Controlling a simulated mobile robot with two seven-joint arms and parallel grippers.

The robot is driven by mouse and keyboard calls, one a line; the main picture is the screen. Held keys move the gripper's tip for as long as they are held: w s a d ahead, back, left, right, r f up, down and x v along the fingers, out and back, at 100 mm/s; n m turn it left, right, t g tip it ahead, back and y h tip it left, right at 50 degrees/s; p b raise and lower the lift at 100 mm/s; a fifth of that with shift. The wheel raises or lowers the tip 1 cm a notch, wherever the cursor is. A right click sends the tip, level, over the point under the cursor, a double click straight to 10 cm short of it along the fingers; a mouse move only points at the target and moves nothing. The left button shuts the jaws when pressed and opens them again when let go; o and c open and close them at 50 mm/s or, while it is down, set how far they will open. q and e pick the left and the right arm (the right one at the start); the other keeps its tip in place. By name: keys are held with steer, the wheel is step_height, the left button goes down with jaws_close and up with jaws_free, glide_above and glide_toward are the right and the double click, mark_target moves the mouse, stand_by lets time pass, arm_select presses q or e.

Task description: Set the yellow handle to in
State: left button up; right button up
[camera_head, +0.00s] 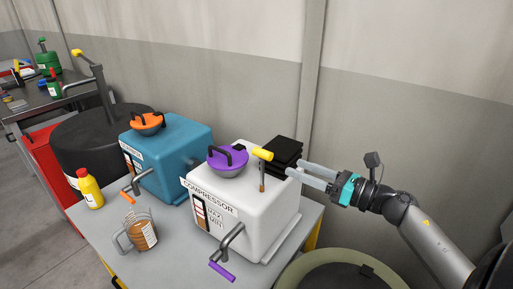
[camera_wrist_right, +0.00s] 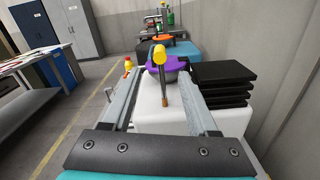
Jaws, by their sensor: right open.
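The yellow handle (camera_head: 262,155) tops a thin upright lever with a brown lower end, on top of the white compressor box (camera_head: 255,190). It also shows in the right wrist view (camera_wrist_right: 159,53), where its shaft appears between my two fingers. My right gripper (camera_head: 296,168) is open and empty, its fingers pointing left toward the lever. In the head view the fingertips are a little to the right of the lever, apart from it. I see no "in" mark by the lever. My left gripper is not in view.
A purple knob with a black handle (camera_head: 228,161) sits on the box beside the lever. Black stacked slabs (camera_head: 284,150) stand behind, near the wall. A blue box (camera_head: 175,140), a glass jug (camera_head: 140,230) and a yellow bottle (camera_head: 90,188) are to the left.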

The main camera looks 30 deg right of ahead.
mark_target(251, 149)
steer(key=p+x, duration=0.1)
steer(key=x, duration=1.2)
steer(key=shift+w+a, duration=0.1)
steer(key=shift+w, duration=0.15)
jaws_close()
stand_by(1.0)
